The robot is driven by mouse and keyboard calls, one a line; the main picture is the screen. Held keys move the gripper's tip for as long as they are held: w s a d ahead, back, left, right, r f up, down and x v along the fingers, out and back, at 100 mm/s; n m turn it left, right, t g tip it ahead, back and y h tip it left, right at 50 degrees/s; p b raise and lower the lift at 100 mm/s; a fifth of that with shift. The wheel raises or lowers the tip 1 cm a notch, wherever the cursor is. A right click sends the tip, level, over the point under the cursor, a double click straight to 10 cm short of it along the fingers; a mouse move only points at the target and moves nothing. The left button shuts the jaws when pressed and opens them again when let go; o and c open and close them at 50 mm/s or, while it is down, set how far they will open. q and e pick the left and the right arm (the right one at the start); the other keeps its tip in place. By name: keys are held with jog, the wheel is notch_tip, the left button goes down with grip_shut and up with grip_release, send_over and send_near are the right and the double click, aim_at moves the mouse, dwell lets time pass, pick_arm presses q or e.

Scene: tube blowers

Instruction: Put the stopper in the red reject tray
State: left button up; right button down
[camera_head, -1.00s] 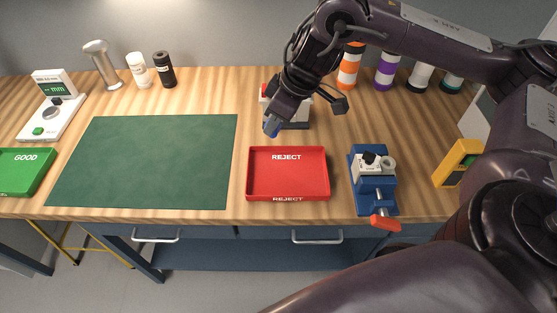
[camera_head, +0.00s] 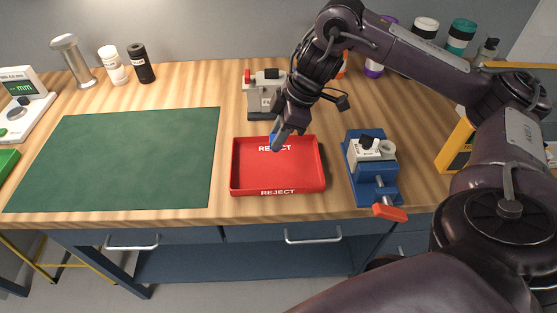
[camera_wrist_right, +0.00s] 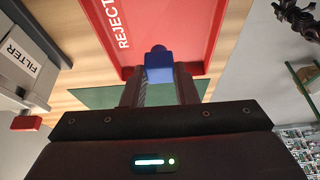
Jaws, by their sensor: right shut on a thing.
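The stopper (camera_wrist_right: 158,66) is a small blue piece held between the fingertips of my right gripper (camera_wrist_right: 159,82). In the head view the right gripper (camera_head: 281,132) comes down from the upper right, over the back part of the red reject tray (camera_head: 247,178), with the blue stopper (camera_head: 274,134) at its tip. The gripper is shut on the stopper. The tray is empty where it shows, and the gripper partly covers its rear REJECT label. In the right wrist view the red tray (camera_wrist_right: 190,30) lies beyond the stopper. My left gripper is not in view.
A blue vise (camera_head: 372,170) with an orange handle stands just right of the tray. A grey-white device (camera_head: 262,98) stands behind it. The green mat (camera_head: 115,160) to the left is clear. A yellow frame (camera_head: 455,150) stands farther right.

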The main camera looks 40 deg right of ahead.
jog(key=shift+f+p, duration=0.35)
jog(key=shift+f, duration=0.35)
notch_tip(320, 180, down, 4)
jog(key=shift+r, duration=0.25)
jog(key=shift+f, duration=0.4)
jog(key=c, duration=1.1)
grip_release()
jog(key=shift+f, duration=0.1)
jog(key=shift+c, duration=0.2)
